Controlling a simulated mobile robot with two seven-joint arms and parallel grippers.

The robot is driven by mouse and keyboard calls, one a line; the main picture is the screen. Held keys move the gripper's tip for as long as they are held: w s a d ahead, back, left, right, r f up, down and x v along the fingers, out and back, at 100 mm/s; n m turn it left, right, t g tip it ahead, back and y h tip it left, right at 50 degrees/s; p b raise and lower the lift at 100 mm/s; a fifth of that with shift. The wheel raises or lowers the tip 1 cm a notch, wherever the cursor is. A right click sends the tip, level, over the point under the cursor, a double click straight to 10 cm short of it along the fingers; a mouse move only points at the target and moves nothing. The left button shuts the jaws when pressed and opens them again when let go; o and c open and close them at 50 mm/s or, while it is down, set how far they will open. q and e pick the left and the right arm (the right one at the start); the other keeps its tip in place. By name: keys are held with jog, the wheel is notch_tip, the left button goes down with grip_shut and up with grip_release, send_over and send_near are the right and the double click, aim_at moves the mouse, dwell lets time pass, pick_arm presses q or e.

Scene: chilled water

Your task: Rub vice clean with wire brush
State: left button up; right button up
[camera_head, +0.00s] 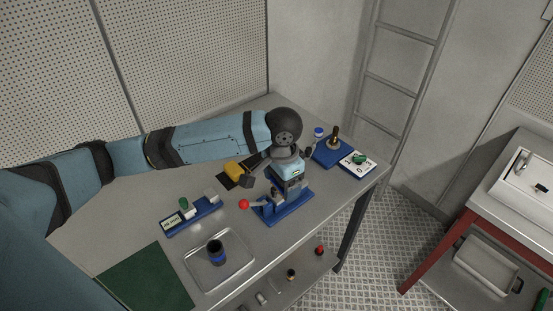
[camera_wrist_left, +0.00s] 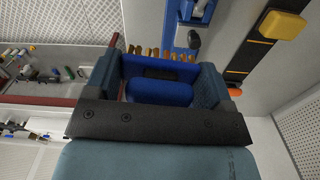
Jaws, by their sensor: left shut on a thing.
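The vice (camera_head: 277,198) has grey metal parts on a blue base and a red ball on its handle; it stands near the table's front edge. Part of it shows at the top of the left wrist view (camera_wrist_left: 188,37). My left gripper (camera_head: 293,181) points down close over the vice. In the left wrist view its fingers are shut on the wire brush (camera_wrist_left: 160,92), a blue block with a row of brass bristles along its far edge. In the head view the brush is mostly hidden; I cannot tell whether bristles touch the vice. My right gripper is not in view.
A blue rack (camera_head: 192,216), a metal tray (camera_head: 246,262) with a dark cup, and a green mat (camera_head: 146,280) are nearer the left. A blue stand (camera_head: 331,153) and white number card (camera_head: 357,165) are at right.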

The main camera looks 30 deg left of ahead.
pick_arm(q)
jog(key=m, duration=0.2)
jog(key=w+m, duration=0.1)
jog(key=shift+a+f+m, duration=0.2)
jog(key=shift+a+m, duration=0.1)
jog(key=shift+m, duration=0.1)
jog(key=w+m, duration=0.1)
jog(key=m, duration=0.5)
jog(key=w+a+f+m, duration=0.1)
jog(key=w+m, duration=0.1)
jog(key=m, duration=0.4)
jog(key=w+a+f+m+p, duration=0.1)
jog(key=w+m, duration=0.1)
jog(key=m, duration=0.4)
jog(key=shift+a+f, duration=0.1)
jog(key=shift+a, duration=0.15)
jog(key=w+m, duration=0.1)
jog(key=m, duration=0.3)
jog(key=w+a+f+m, duration=0.1)
jog(key=m, duration=0.3)
jog(key=w+a+m+p, duration=0.1)
jog(key=m, duration=0.4)
jog(key=shift+w+a+f, duration=0.15)
jog(key=shift+w+a, duration=0.1)
